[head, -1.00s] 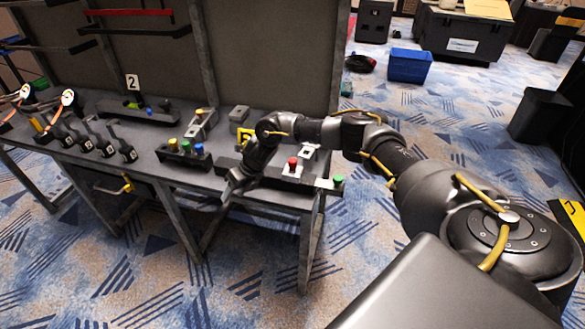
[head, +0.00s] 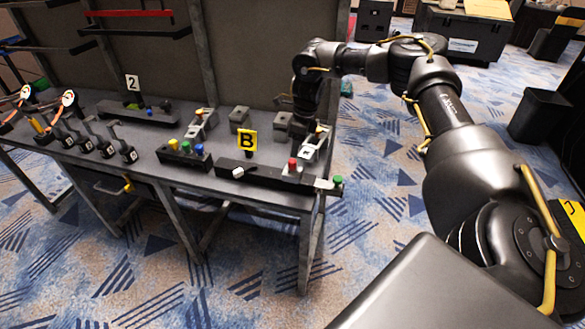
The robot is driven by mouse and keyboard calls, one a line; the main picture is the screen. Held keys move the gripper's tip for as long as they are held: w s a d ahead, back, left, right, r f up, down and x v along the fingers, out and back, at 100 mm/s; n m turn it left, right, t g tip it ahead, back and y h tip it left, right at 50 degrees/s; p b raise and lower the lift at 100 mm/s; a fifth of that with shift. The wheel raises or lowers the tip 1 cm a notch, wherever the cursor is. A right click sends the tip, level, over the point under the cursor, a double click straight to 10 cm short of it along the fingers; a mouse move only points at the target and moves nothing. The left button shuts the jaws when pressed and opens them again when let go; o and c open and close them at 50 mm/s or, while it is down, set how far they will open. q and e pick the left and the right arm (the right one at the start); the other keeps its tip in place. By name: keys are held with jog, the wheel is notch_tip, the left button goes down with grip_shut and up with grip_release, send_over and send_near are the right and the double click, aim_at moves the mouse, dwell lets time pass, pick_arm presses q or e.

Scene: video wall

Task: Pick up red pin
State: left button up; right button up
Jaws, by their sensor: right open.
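The red pin (head: 292,163) stands upright in the long black block (head: 262,177) at the front right of the grey workbench. My right gripper (head: 298,138) is open and points down just behind and above the red pin, seemingly apart from it. Its fingertips are dark and small, so the exact gap is hard to tell. A green pin (head: 338,180) sits at the block's right end, beside a white plate. My left gripper is not in view.
Levers (head: 125,150) line the bench's front left. A black bin (head: 540,115) stands on the carpet.

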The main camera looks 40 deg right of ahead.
aim_at(293, 161)
jog(key=shift+w+a+f, duration=0.1)
jog(key=shift+w+f, duration=0.05)
jog(key=shift+f, duration=0.7)
jog(key=shift+a+f+p, duration=0.2)
jog(key=shift+f+p, duration=0.1)
jog(key=shift+f, duration=0.15)
jog(key=f, duration=0.4)
jog(key=shift+w+a+f+p, duration=0.1)
jog(key=shift+w+a+p, duration=0.2)
jog(key=shift+p, duration=0.1)
jog(key=shift+s, duration=0.1)
jog(key=shift+c, duration=0.3)
jog(key=c, duration=1)
jog(key=shift+c, duration=0.2)
